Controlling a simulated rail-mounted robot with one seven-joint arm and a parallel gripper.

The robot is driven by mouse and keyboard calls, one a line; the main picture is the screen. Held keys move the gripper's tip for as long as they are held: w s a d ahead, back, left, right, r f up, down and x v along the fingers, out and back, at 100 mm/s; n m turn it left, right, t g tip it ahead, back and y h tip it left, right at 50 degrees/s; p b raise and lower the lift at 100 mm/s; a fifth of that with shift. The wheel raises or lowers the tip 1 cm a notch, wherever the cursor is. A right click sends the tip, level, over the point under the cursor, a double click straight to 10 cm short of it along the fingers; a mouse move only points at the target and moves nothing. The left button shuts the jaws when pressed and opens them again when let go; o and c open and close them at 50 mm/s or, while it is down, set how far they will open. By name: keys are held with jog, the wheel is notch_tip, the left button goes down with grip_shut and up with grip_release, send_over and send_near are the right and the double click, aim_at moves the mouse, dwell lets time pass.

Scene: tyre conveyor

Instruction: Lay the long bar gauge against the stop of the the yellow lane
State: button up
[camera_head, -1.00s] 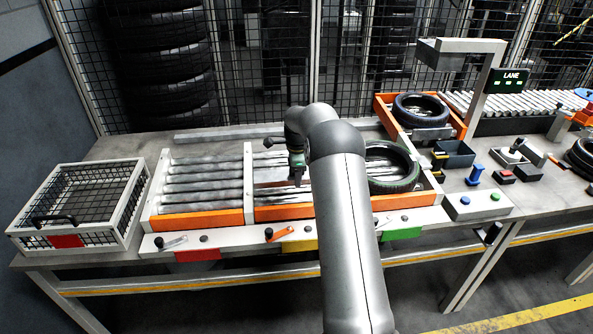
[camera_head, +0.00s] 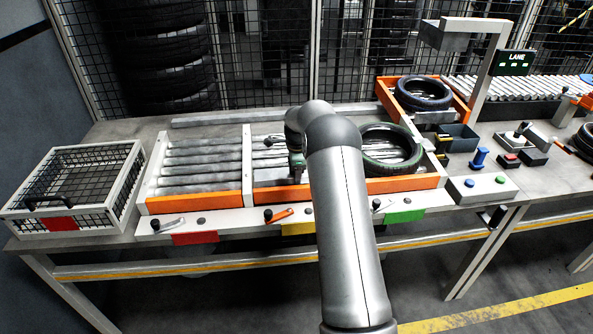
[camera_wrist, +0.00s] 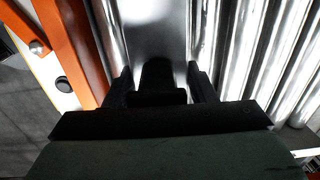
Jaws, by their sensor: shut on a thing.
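The long bar gauge, a flat grey metal bar (camera_head: 272,177), lies level at the front of the yellow lane's rollers. It sits right behind the orange front board (camera_head: 345,188), which is the stop; whether they touch I cannot tell. My gripper (camera_head: 296,174) is over the bar, partly hidden by my arm. In the wrist view my gripper (camera_wrist: 160,82) is shut on the black handle (camera_wrist: 157,75) of the bar gauge (camera_wrist: 150,30). The orange stop (camera_wrist: 75,45) runs along the left there, and the rollers (camera_wrist: 270,50) are on the right.
A yellow tag (camera_head: 298,228) and orange lever (camera_head: 280,215) mark the lane's front. A white divider (camera_head: 247,165) stands left, with the red lane's rollers (camera_head: 200,168) beyond. A tyre (camera_head: 390,165) lies right. A wire basket (camera_head: 30,215) stands far left.

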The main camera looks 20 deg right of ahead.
jog(key=shift+r, duration=0.1)
jog(key=o, duration=1.4)
notch_tip(320, 180, up, 17)
jog(key=s+b, duration=0.1)
jog(key=shift+s+a+r+b, duration=0.15)
jog(key=shift+s+a+b, duration=0.15)
jog(key=shift+b, duration=0.1)
jog(key=s+a+r+n, duration=0.1)
jog(key=s+a+n, duration=0.55)
jog(key=s, duration=0.35)
jog(key=s+a+r+n, duration=0.2)
jog(key=s+a+n, duration=0.3)
jog(key=s+a, duration=0.3)
jog(key=s+a+f+n, duration=0.1)
jog(key=s+f+n, duration=0.1)
jog(key=s, duration=0.6)
jog(key=s+a+f+n, duration=0.2)
jog(key=s+f+n, duration=0.1)
jog(key=s, duration=0.4)
jog(key=s+a+f+n, duration=0.2)
jog(key=s+n, duration=0.3)
jog(key=s, duration=0.3)
jog(key=shift+s+f+g, duration=0.3)
jog(key=shift+s+f, duration=0.05)
jog(key=shift+f, duration=0.3)
